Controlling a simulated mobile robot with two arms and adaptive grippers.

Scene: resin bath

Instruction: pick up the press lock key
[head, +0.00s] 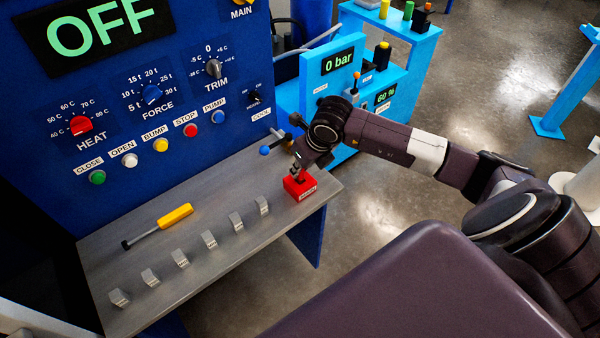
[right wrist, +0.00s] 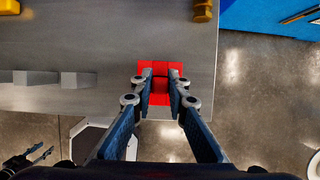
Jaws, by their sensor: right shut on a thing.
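The press lock key appears as a red piece (right wrist: 160,92) between the fingertips of my right gripper (right wrist: 161,78) in the right wrist view. In the head view my right gripper (head: 298,173) points down at a red block (head: 300,187) with a small label, at the right end of the grey shelf. The gripper is shut on the key, and its fingers hide part of it. I cannot tell where key and red block part, or whether the key is lifted.
On the grey shelf (head: 110,260) lie a yellow-handled tool (head: 175,216) and a row of several grey blocks (head: 209,240). The blue control panel (head: 130,110) rises behind, with knobs and buttons. A blue-knobbed lever (head: 265,151) is close left of my right gripper. Floor is open right of the shelf.

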